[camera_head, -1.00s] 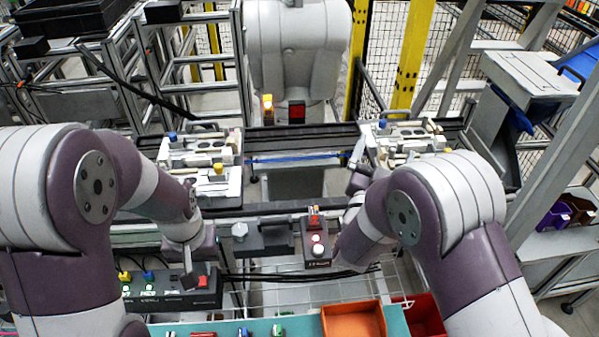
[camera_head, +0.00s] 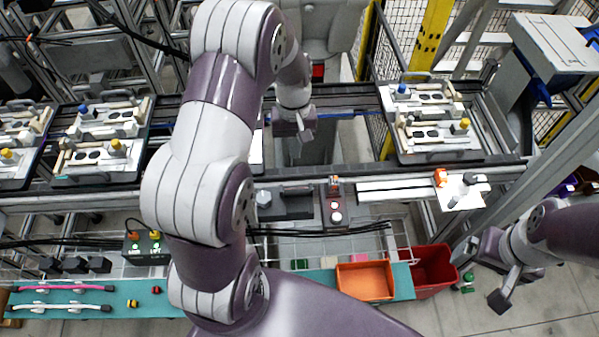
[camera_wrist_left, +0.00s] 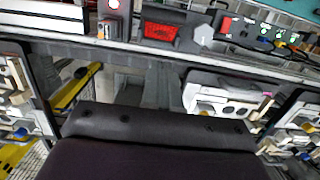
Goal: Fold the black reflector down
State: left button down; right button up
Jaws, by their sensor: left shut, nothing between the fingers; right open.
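A low black block (camera_head: 295,205), which looks like the reflector, sits on the front rail between a grey hexagonal knob (camera_head: 264,197) and a button box (camera_head: 333,207). In the left wrist view a red face in a dark frame (camera_wrist_left: 160,33) shows at that place. I cannot tell its tilt. My left gripper (camera_head: 293,130) is shut and empty, beyond the block over the gap between the pallets, apart from it. My right gripper (camera_head: 503,290) is open and empty at the lower right, far from the block.
Pallets with pale fixtures stand on the conveyor left (camera_head: 100,140) and right (camera_head: 432,120). A white plate with small parts (camera_head: 462,192) lies on the rail. An orange tray (camera_head: 365,282) and a red bin (camera_head: 432,272) are in front.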

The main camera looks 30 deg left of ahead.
aim_at(297, 191)
pick_arm(q)
jog(key=f+p, duration=0.1)
jog(key=f, duration=0.1)
jog(key=s+d+f, duration=0.1)
jog(key=f, duration=0.1)
jog(key=s+f+p, duration=0.1)
jog(key=f, duration=0.1)
jog(key=shift+s+d+f+p, duration=0.1)
jog(key=shift+s+d+p, duration=0.15)
jog(key=shift+p, duration=0.05)
jog(key=shift+s+d+f, duration=0.2)
jog(key=shift+s+f, duration=0.15)
jog(key=shift+f, duration=0.1)
jog(key=shift+w, duration=0.1)
